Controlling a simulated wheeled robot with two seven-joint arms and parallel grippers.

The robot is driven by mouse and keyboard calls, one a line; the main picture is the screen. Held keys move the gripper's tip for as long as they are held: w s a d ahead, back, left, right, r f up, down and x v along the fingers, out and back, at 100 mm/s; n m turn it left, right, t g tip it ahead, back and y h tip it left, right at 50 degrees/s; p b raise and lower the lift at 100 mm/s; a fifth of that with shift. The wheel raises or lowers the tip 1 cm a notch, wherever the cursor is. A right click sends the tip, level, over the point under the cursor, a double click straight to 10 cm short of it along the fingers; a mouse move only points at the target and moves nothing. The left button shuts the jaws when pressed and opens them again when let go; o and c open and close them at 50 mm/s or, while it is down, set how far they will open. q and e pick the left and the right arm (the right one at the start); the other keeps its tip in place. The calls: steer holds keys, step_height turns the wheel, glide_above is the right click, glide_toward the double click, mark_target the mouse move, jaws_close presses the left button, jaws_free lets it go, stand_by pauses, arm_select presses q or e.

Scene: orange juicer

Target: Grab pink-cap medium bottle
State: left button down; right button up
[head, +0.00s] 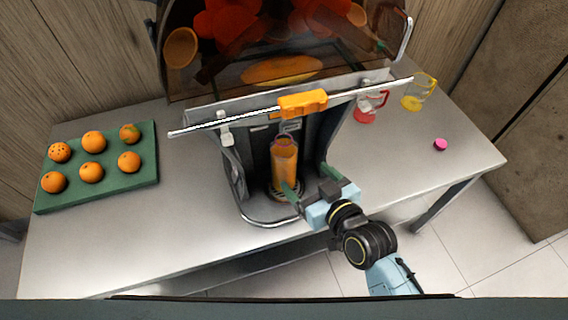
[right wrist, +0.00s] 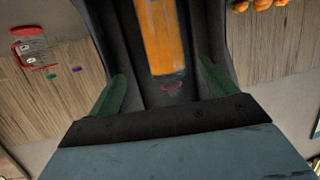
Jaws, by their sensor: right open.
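A clear bottle (head: 284,163) filled with orange juice stands upright in the juicer's front bay, under the spout. A small pink cap (head: 440,144) lies apart on the table's right side. My right gripper (head: 308,183) is open at the front of the bay, its green fingers close to the bottle's lower part, one overlapping it in the head view. In the right wrist view the bottle (right wrist: 160,36) shows ahead, in line with the gap of the open gripper (right wrist: 162,80). I cannot tell whether they touch. My left gripper is not in view.
The juicer's orange-handled bar (head: 302,104) spans above the bottle. A green tray (head: 145,180) with several oranges lies at the left. A red-handled jug (head: 367,107) and a yellow-handled jug (head: 417,94) stand right of the juicer. The table's front left is clear.

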mark_target(293, 164)
steer(key=x, duration=0.4)
steer(key=shift+w+a+f+b, duration=0.1)
steer(key=shift+w+a+b, duration=0.1)
steer(key=shift+b, duration=0.2)
steer(key=shift+w+a+f, duration=0.1)
steer(key=shift+w+a, duration=0.15)
steer(key=shift+w, duration=0.1)
steer(key=x, duration=0.2)
steer(key=b+x, duration=0.1)
steer(key=x, duration=0.1)
steer(key=shift+w+a, duration=0.25)
steer(key=shift+a, duration=0.2)
steer(key=c, duration=1.4)
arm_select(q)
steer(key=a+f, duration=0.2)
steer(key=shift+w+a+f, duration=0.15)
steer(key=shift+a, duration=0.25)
arm_select(e)
steer(key=shift+c, duration=0.4)
steer(key=shift+r, duration=0.25)
